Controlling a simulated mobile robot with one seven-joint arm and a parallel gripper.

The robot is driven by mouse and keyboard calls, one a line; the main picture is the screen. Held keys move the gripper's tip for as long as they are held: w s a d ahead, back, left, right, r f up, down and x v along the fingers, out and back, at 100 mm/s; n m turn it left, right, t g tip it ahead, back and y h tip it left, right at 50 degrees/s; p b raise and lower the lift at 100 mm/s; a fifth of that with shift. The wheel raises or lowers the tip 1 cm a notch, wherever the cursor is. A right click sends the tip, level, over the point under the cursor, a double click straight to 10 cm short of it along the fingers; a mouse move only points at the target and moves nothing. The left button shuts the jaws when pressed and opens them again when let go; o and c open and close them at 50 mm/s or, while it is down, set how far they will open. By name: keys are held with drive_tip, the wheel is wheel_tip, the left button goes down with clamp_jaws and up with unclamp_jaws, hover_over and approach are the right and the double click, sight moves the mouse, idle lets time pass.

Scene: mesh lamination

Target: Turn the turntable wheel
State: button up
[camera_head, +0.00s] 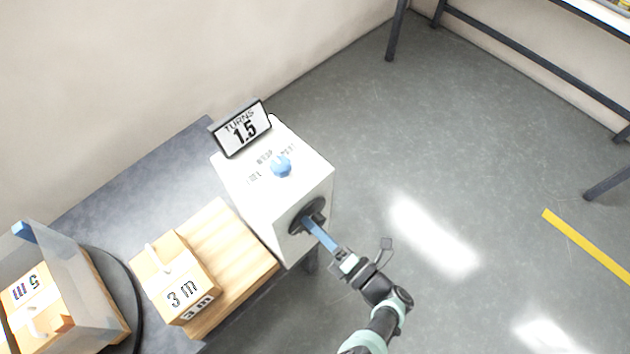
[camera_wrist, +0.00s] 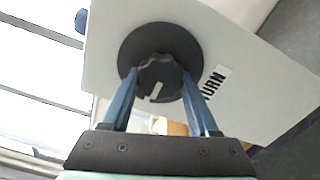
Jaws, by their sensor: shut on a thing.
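The turntable wheel is a dark knob on a black disc (camera_head: 300,214) on the side of a white box (camera_head: 262,200). In the wrist view the lobed knob (camera_wrist: 160,80) has a pale pointer mark and sits in front of the round black disc (camera_wrist: 190,42). My gripper (camera_head: 312,222) reaches it from the lower right. Its two blue fingers (camera_wrist: 160,88) are shut on the knob, one on each side. A sign on top of the box (camera_head: 241,130) reads "TURNS 1.5". A blue knob (camera_head: 281,166) is on the box's top.
A wooden block marked "3 m" (camera_head: 182,290) stands on a wooden board (camera_head: 245,262) left of the box. A clear-walled case (camera_head: 75,262) stands on a dark round plate (camera_head: 128,285) at the lower left. The floor (camera_head: 480,150) to the right is open.

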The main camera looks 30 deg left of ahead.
drive_tip(key=shift+m, duration=1.2)
drive_tip(key=m, duration=0.4)
drive_tip(key=shift+r, duration=0.2)
drive_tip(key=m, duration=0.6)
drive_tip(key=shift+w+r, duration=0.1)
drive_tip(key=shift+r, duration=0.05)
drive_tip(key=shift+m, duration=0.4)
drive_tip(key=o, duration=1.4)
